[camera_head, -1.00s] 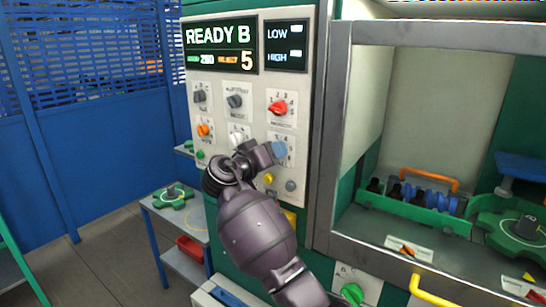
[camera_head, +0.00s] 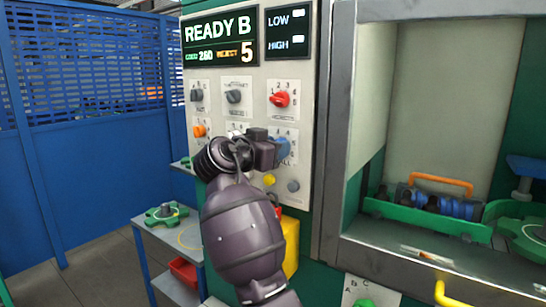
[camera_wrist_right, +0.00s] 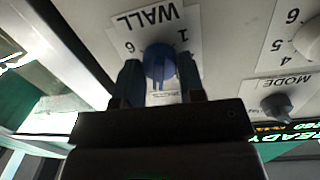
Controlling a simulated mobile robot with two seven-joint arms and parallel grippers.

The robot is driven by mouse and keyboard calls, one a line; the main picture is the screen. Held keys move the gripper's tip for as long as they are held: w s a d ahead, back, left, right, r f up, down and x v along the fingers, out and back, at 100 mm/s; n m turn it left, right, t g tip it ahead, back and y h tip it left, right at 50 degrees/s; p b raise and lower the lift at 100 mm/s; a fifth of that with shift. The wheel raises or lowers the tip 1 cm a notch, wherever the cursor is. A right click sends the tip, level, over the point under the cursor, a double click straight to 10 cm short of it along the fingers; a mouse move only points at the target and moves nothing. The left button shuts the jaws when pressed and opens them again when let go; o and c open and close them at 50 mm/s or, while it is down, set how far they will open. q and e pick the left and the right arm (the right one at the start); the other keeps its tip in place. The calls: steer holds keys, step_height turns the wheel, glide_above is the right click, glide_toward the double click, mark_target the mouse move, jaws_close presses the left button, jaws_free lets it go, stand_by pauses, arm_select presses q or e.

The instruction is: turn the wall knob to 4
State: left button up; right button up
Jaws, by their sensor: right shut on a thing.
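The blue wall knob (camera_head: 284,148) is on the lower right of the grey control panel (camera_head: 301,195). In the right wrist view the knob (camera_wrist_right: 159,63) sits on a white label reading WALL, with a 1 and a 6 legible beside it. My right gripper (camera_head: 276,150) is shut on the knob, with one finger on each side of it in the wrist view (camera_wrist_right: 159,85). The other dial numbers and the pointer's exact setting are hidden or too small to read. My left gripper is not in view.
A red knob (camera_head: 280,99) and dark knobs (camera_head: 234,97) are above on the panel. A yellow button (camera_head: 269,180) and a grey button (camera_head: 293,186) are just below. A side table (camera_head: 186,237) is left.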

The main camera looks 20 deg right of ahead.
steer(key=shift+f, duration=0.2)
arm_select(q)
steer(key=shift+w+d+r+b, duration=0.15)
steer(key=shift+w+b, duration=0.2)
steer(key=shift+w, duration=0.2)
arm_select(e)
steer(key=shift+r+m, duration=0.25)
steer(key=shift+m, duration=0.35)
steer(key=o, duration=0.9)
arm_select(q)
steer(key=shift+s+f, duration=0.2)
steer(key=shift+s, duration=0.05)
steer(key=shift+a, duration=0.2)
